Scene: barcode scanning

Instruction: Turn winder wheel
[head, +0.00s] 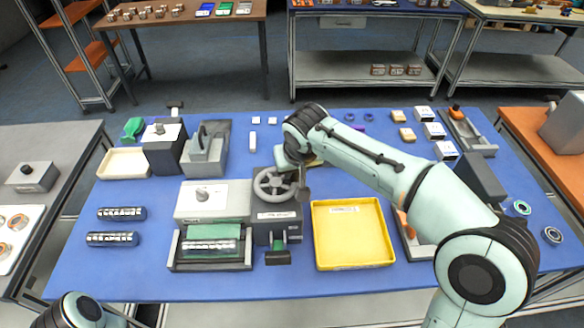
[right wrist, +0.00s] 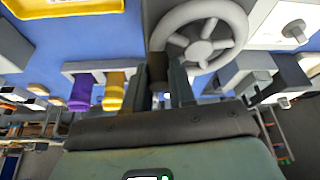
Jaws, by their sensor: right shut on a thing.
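The grey spoked winder wheel (head: 272,184) sits on top of a dark grey winder box (head: 276,230) in the middle of the blue table. The wheel also shows at the top of the right wrist view (right wrist: 200,46). My right gripper (head: 300,182) is at the wheel's right side, pointing down. In the right wrist view its fingers (right wrist: 172,88) are shut at the wheel's rim, around what looks like its dark handle (right wrist: 157,67); the exact contact is partly hidden. Only a joint of my left arm shows, at the bottom left; its gripper is out of view.
A yellow tray (head: 352,256) lies right of the winder. A light grey box (head: 212,200) and a holder with a green strip (head: 212,242) stand close on its left. Purple (right wrist: 82,92) and yellow (right wrist: 114,90) pieces are nearby. The front table strip is clear.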

